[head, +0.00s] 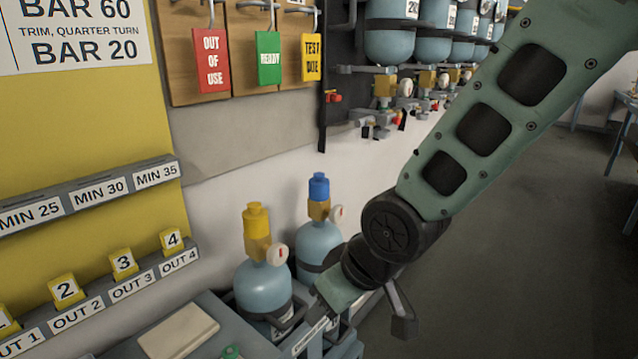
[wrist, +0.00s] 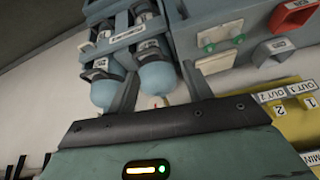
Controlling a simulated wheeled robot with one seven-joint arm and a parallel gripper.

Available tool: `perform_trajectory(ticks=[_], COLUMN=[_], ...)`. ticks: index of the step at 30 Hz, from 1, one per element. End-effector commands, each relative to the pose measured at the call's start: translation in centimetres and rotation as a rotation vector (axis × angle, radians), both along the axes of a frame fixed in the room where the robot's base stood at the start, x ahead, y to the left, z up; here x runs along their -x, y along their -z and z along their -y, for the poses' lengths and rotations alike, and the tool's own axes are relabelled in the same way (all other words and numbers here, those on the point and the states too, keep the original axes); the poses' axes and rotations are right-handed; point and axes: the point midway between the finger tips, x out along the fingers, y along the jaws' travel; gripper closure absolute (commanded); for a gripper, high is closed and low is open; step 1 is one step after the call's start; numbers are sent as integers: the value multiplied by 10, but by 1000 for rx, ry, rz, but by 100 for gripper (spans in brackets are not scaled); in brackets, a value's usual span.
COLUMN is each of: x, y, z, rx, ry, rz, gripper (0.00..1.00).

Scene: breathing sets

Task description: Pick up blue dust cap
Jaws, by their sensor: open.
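The blue dust cap (head: 319,187) sits upright on the brass valve of the right of two light blue cylinders (head: 319,243) in the head view. A yellow cap (head: 256,221) tops the left cylinder (head: 263,287). My gripper (head: 360,312) is in front of and below the blue cap, apart from it, and overlaps the lower part of the right cylinder in the picture. In the wrist view my gripper (wrist: 160,86) shows its two fingers spread, with nothing held between them. Both cylinders show there beyond the fingers, but I cannot make out the blue cap.
Numbered yellow blocks (head: 123,263) stand on a labelled ledge at left. Red, green (head: 268,58) and yellow tags hang above. A row of larger cylinders (head: 390,45) hangs at the back. A pale pad (head: 178,331) lies on the bench. Open floor is at right.

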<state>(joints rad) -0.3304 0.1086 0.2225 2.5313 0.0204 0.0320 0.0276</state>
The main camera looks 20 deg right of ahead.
Motion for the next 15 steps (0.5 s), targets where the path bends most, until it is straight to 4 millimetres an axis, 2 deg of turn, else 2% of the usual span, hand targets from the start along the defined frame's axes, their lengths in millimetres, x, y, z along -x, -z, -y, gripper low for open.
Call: perform_trajectory(ticks=[1,3,6,12,15], x=[-23,-55,-95,-158,-177], y=[2,1,-1,-14,-22], z=[4,11,25,63,86], rx=[-32,-80,-142,-248,-292], ry=[33,73,122,197,217], rz=[56,153,296,585,727], gripper=[50,50,50,50,50])
